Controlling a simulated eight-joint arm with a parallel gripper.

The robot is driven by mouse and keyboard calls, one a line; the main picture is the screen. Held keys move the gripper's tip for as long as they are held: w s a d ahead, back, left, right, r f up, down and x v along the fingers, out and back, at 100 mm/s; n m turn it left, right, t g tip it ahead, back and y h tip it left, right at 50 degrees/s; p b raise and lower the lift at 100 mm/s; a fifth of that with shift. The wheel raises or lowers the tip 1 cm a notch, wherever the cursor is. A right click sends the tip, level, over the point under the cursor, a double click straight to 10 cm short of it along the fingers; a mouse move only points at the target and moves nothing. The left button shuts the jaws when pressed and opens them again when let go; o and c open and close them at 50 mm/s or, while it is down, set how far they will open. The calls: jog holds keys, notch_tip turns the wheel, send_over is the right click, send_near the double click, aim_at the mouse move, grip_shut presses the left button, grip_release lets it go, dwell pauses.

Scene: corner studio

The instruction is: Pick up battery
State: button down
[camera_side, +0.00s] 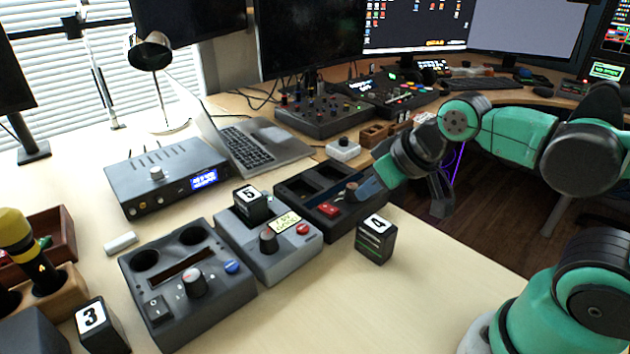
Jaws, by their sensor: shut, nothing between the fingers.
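A small pale cylinder (121,243) lies on its side on the table at the left, between the grey amplifier-like box and the dark module. It is the most battery-like thing in view, but I see no label to confirm it.
A laptop (262,143) and amplifier-like box (165,178) stand behind. The front right table is clear.

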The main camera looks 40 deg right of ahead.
aim_at(378, 224)
jog(key=c, duration=1.5)
grip_release()
jog(key=o, duration=1.3)
jog(key=d+f+g, duration=0.1)
jog(key=g, duration=0.1)
jog(key=d+f+g, duration=0.1)
jog(key=g, duration=0.1)
jog(key=d+f+g, duration=0.1)
jog(key=shift+w+d+f+g, duration=0.1)
jog(key=shift+w+g, duration=0.2)
jog(key=shift+g, duration=0.1)
jog(key=shift+s+d+f+g, duration=0.1)
jog(key=shift+d+f+g, duration=0.2)
jog(key=shift+f+g, duration=0.25)
jog(key=shift+f, duration=2.75)
